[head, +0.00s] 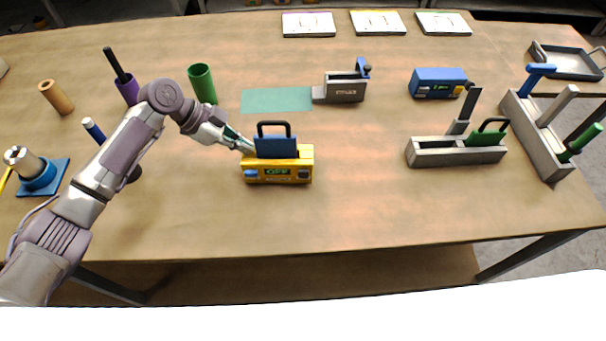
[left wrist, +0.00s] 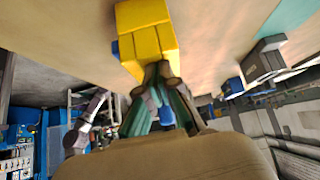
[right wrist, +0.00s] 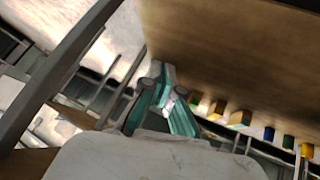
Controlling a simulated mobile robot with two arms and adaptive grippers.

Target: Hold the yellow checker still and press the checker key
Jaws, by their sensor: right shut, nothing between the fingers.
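The yellow checker (head: 278,178) stands near the table's front middle. Its display reads OFF. A blue key (head: 250,174) shows at its front left. A blue piece with a dark handle (head: 277,147) stands upright in its top. My left gripper (head: 246,146) is at the checker's upper left end. In the left wrist view its fingertips (left wrist: 161,76) are close together against the end of the yellow checker (left wrist: 146,40); whether they grip it I cannot tell. My right gripper (right wrist: 163,88) is shut and empty beside the tabletop, and out of the head view.
A grey slotted block with a green-handled piece (head: 455,152) stands to the right. A blue box (head: 438,83), a grey fixture (head: 344,92) and a teal mat (head: 276,100) lie behind. A green cup (head: 202,84) stands behind my left arm. The table front right of the checker is clear.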

